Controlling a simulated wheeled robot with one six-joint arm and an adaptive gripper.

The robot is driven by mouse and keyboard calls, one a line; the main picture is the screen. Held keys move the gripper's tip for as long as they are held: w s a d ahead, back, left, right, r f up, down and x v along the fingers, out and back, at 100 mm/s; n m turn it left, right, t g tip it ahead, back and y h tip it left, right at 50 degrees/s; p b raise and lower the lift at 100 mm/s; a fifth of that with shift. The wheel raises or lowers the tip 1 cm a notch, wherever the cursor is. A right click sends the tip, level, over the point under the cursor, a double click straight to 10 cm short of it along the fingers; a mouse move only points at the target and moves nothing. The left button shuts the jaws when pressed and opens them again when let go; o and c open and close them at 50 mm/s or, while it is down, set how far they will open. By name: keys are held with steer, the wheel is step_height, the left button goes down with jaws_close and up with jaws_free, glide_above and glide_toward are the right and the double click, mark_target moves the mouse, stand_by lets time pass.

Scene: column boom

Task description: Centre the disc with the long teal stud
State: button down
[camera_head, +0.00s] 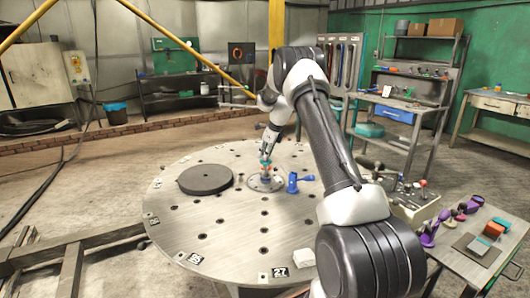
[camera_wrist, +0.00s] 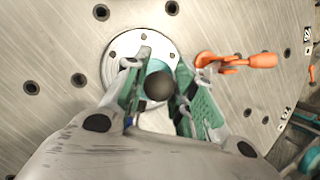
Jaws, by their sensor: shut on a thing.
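The dark grey round disc (camera_head: 205,179) lies flat on the big round metal table (camera_head: 225,240), left of the centre. A pale ring with bolt holes (camera_head: 266,183) is at the table's centre; it also shows in the wrist view (camera_wrist: 126,43). My gripper (camera_head: 266,166) points down over this ring, right of the disc and apart from it. In the wrist view, my gripper (camera_wrist: 158,92) is shut on a teal stud (camera_wrist: 155,66) with a dark rounded end towards the camera. Its lower end is hidden, so I cannot tell whether it sits in the ring.
A white block (camera_head: 304,256) lies near the table's front edge. A side table (camera_head: 465,245) at right holds purple parts and blocks.

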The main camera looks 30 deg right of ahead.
mark_target(265, 165)
steer(key=shift+f, duration=0.9)
stand_by(0.5)
steer(key=shift+f, duration=0.6)
steer(key=shift+f, duration=1.45)
stand_by(1.5)
steer(key=shift+w+d, duration=0.15)
steer(key=shift+w, duration=0.15)
stand_by(1.2)
steer(key=shift+f, duration=0.4)
stand_by(1.1)
